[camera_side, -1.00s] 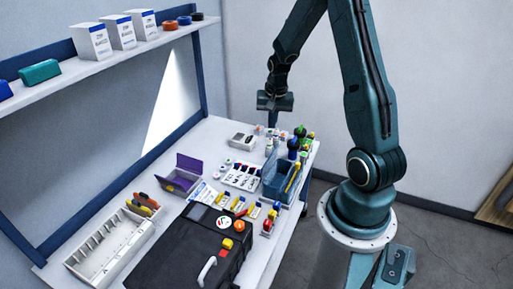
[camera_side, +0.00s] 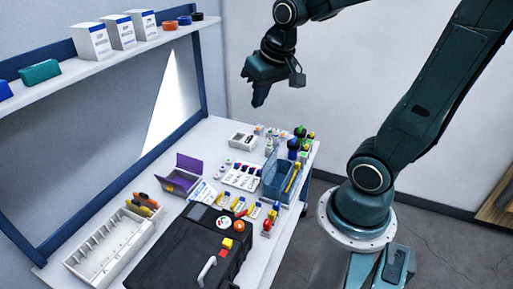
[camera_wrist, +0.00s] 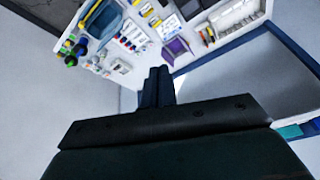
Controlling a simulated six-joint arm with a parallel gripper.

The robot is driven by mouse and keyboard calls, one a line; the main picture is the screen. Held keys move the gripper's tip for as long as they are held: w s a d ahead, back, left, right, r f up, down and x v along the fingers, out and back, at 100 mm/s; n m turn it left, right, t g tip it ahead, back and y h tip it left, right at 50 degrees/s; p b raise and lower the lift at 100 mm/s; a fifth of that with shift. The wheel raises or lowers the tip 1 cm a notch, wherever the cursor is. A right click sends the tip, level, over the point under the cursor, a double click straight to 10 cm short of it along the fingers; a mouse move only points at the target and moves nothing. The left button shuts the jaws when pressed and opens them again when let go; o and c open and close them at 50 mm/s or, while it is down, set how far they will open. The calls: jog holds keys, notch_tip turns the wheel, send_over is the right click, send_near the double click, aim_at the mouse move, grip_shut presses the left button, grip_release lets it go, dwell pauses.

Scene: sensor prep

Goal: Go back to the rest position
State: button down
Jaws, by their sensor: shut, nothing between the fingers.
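My gripper (camera_side: 260,98) is in the air above the back part of the white workbench (camera_side: 222,133), clear of everything on it. Its fingers point down and are shut with nothing between them. In the wrist view the closed fingers (camera_wrist: 158,84) show in the middle, with the bench beyond them. My arm reaches in from the right in the side view.
The bench holds a black case (camera_side: 165,255), a white divided tray (camera_side: 98,250), a purple box (camera_side: 176,183), a blue bin (camera_side: 274,185) and several small parts and bottles. A shelf (camera_side: 120,54) with white boxes runs along the left wall.

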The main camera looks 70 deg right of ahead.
jog(key=s+a+r+n+t+y, duration=0.1)
jog(key=s+a+r+n, duration=0.2)
jog(key=s+a, duration=0.4)
jog(key=shift+s+a+r+n+t, duration=0.2)
jog(key=shift+s+n+t, duration=0.1)
jog(key=shift+s+n, duration=0.7)
